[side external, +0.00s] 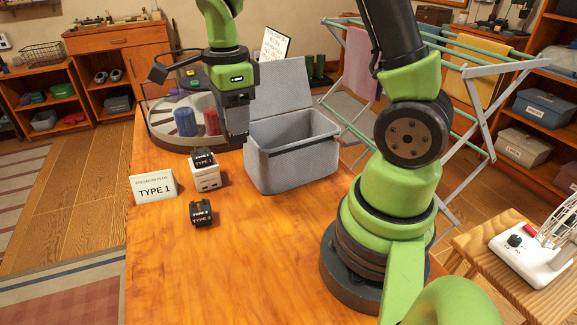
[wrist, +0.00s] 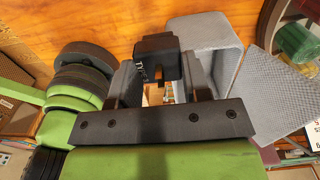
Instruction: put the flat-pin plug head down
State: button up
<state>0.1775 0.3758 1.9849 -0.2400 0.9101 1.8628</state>
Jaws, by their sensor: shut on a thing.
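In the side view I cannot make out this held plug apart from the dark fingers. A black labelled block (side external: 203,157) sits on a white socket block (side external: 206,179), left of and below my fingertips. Another black labelled plug block (side external: 201,213) lies on the table in front of it.
A white "TYPE 1" card (side external: 153,188) stands left of the white block. The open grey basket (side external: 285,165) is to the right; it also shows in the wrist view (wrist: 205,35). A round tray (side external: 160,130) holds jars behind. The front of the wooden table (side external: 250,265) is clear.

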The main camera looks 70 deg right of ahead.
aim_at(275, 133)
jog(key=s+d, duration=0.2)
jog(key=d, duration=1)
jog(key=shift+d+f, duration=0.15)
jog(key=shift+f, duration=3.65)
jog(key=shift+d+f, duration=0.1)
jog(key=shift+f, duration=3.65)
jog(key=shift+f, duration=0.1)
jog(key=o, duration=0.9)
